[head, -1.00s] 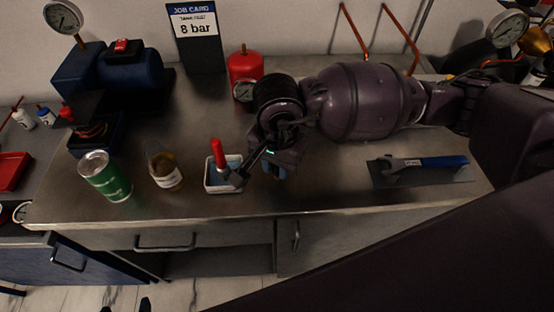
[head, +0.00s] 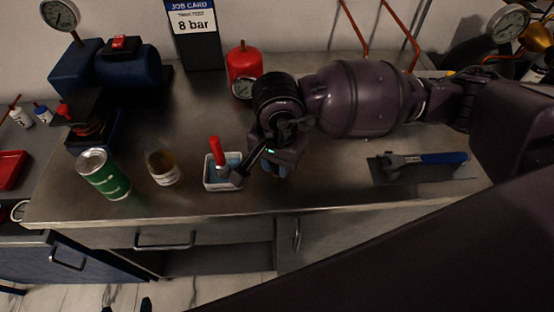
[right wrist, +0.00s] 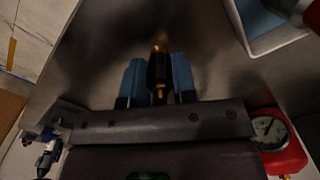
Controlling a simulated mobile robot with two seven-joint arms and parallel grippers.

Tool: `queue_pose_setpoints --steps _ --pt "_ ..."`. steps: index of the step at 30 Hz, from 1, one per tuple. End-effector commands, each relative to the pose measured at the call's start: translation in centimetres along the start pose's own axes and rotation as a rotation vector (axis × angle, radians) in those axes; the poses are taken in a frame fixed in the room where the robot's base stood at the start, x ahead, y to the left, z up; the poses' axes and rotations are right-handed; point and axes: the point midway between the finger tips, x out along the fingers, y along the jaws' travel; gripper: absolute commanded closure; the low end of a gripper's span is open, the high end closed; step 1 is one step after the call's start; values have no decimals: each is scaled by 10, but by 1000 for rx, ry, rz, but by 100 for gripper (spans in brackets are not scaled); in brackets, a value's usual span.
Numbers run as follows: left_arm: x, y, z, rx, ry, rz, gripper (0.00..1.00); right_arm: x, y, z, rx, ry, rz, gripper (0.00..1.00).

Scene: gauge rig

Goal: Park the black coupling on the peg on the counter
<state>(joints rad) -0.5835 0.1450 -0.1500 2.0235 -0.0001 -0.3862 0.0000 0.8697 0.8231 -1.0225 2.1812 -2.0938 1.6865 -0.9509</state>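My right gripper (head: 277,171) is low over the front of the steel counter (head: 330,190), just right of a small white tray. In the right wrist view its two blue fingers (right wrist: 160,80) stand close on either side of the black coupling (right wrist: 159,70), which has a brass-coloured tip. The fingers appear to be shut on it. The coupling is hidden by the gripper in the head view. I cannot make out the peg in either view. Two small dark tips at the bottom edge of the head view may belong to my left gripper; its state cannot be told.
The white tray (head: 211,187) holds a red-handled item. Left of it stand an amber jar (head: 163,169) and a green can (head: 104,174). A red cylinder with a gauge (head: 244,66) stands behind. A blue-handled tool (head: 435,159) lies on a dark mat at right.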

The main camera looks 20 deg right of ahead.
Motion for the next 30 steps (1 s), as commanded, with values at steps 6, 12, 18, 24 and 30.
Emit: queue_pose_setpoints --steps 6,12,18,24,30 --pt "0 0 0 0 1 0 20 0 0 0 0 0 0 59" --pt "0 0 -1 0 2 0 20 0 0 0 0 0 0 40" --pt "0 0 -3 0 6 0 20 0 0 0 0 0 0 29" --pt "-1 0 -3 0 6 0 20 0 0 0 0 0 0 29" --pt "-2 0 -11 0 15 0 20 0 0 0 0 0 0 29"
